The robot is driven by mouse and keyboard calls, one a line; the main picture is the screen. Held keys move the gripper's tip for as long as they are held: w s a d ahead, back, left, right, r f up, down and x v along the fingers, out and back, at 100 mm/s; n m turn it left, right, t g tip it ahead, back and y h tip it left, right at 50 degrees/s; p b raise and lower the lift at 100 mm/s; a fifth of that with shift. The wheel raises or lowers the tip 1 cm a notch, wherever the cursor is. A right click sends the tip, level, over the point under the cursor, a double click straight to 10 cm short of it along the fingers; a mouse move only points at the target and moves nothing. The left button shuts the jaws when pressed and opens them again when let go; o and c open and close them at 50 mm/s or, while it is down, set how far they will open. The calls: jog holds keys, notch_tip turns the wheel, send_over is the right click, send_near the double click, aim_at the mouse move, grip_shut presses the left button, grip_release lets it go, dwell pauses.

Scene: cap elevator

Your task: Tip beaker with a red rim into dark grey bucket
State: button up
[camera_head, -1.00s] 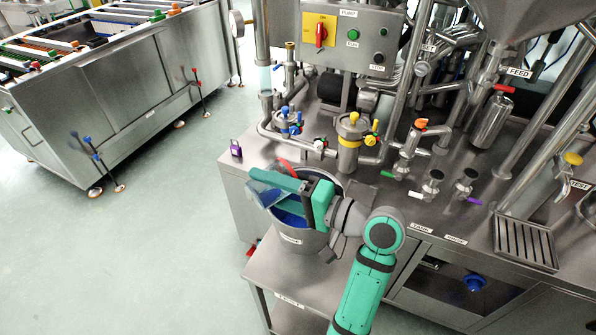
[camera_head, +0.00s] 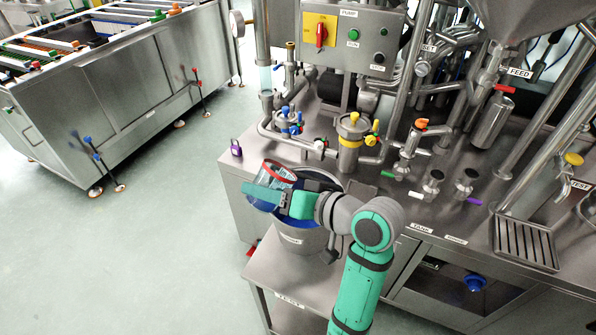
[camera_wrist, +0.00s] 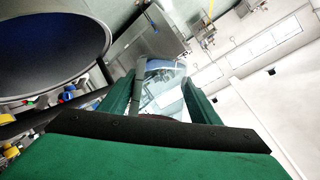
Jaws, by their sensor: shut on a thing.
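The clear beaker with a red rim (camera_head: 277,171) is held over the left part of the bucket, leaning, with its rim towards the top. My gripper (camera_head: 265,195) is shut on the beaker. In the wrist view the clear beaker (camera_wrist: 160,84) shows between the two green fingers. The dark grey bucket (camera_head: 314,243) stands below my gripper, with a blue inside. My gripper and wrist hide part of its opening. The bucket's dark blue inside (camera_wrist: 50,45) fills the upper left of the wrist view. I cannot tell what is left in the beaker.
The bucket stands on a low steel shelf (camera_head: 290,295) in front of the steel bench. A purple padlock (camera_head: 236,150), a yellow-banded vessel (camera_head: 349,150) and valves stand behind it. A drain grate (camera_head: 524,242) lies at the right.

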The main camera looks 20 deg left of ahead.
jog(key=r+n, duration=0.1)
jog(key=r+h, duration=0.1)
jog(key=n+t, duration=0.1)
jog(key=shift+w+d+r+n, duration=0.25)
jog(key=shift+w+r+n, duration=0.05)
jog(key=shift+w+r, duration=0.1)
jog(key=shift+t, duration=0.3)
jog(key=n, duration=0.1)
jog(key=w+f+n+t+h, duration=0.1)
jog(key=shift+w+d+n+t+h, duration=0.2)
jog(key=shift+d+n+t+h, duration=0.1)
jog(key=shift+d, duration=0.1)
jog(key=shift+w, duration=0.1)
jog(key=shift+d, duration=0.15)
